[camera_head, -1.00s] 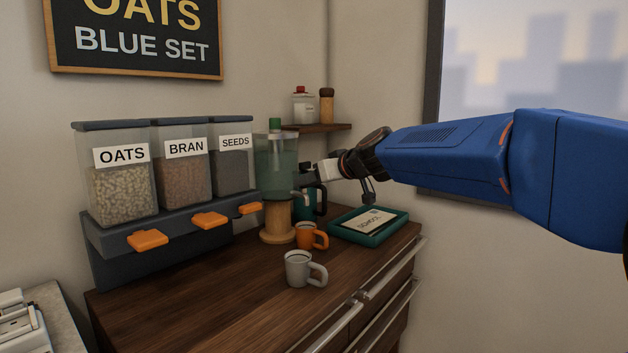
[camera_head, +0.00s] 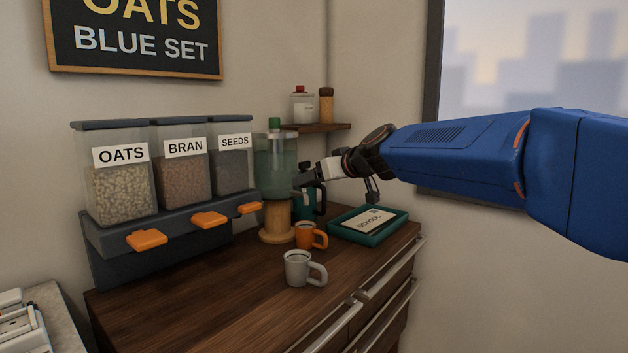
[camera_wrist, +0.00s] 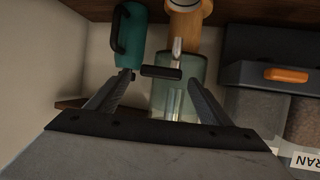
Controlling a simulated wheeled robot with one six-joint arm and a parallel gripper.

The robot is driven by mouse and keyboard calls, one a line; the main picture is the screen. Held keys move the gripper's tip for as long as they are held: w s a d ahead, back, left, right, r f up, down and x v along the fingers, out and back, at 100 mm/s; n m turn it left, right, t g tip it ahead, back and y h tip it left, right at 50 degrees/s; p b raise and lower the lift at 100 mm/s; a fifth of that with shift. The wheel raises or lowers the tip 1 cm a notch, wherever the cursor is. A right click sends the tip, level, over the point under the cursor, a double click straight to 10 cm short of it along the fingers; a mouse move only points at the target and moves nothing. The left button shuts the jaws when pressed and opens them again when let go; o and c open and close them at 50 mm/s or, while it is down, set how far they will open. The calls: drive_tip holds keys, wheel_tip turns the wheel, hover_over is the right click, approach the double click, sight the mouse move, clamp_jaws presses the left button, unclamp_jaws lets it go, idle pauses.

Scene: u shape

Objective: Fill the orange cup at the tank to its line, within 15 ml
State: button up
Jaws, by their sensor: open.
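The orange cup (camera_head: 305,236) stands upright on the counter beside the tank's wooden base, its handle to the right. Its fill line and water level cannot be made out. The tank (camera_head: 272,165) is a clear greenish vessel with a green knob on top, on a wooden stand (camera_head: 275,220). In the wrist view, the tank (camera_wrist: 198,68) shows a pale tap (camera_wrist: 177,48) and a dark bar-shaped lever (camera_wrist: 162,72). My gripper (camera_head: 301,180) is beside the tank at tap height, above the orange cup. Its fingers (camera_wrist: 153,92) are spread apart, with the lever between or just past them; contact cannot be told.
A teal jug (camera_wrist: 131,38) stands close to the tank. A grey mug (camera_head: 299,269) sits in front of the orange cup. A teal tray (camera_head: 341,233) with a card lies right. Dispensers with orange levers (camera_head: 210,220) stand left.

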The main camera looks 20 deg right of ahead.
drive_tip(key=v, duration=1.6)
drive_tip(key=shift+a, duration=0.1)
idle(3.9)
